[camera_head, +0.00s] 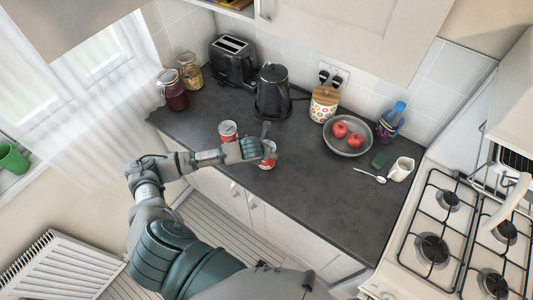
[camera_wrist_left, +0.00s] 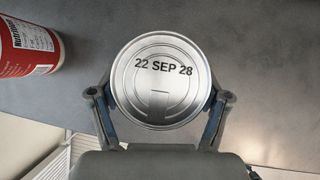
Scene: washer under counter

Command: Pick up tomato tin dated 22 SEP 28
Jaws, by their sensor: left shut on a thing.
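A tomato tin (camera_wrist_left: 160,95) stamped "22 SEP 28" on its silver lid sits between the fingers of my left gripper (camera_wrist_left: 160,120) in the left wrist view. The fingers are shut on its sides. In the head view this tin (camera_head: 268,162) is red and white, near the counter's front edge, partly hidden by my left gripper (camera_head: 262,148). A second red and white tin (camera_head: 228,131) stands upright on the counter to the left; its side label also shows in the left wrist view (camera_wrist_left: 28,48). I cannot read a date on it. My right gripper is not seen.
The dark counter (camera_head: 320,205) is clear at the front right. A black kettle (camera_head: 273,92) and toaster (camera_head: 233,62) stand behind the tins. A bowl (camera_head: 347,137) with red fruit, a spoon (camera_head: 370,175) and a white jug (camera_head: 401,168) are to the right, beside the hob (camera_head: 440,225).

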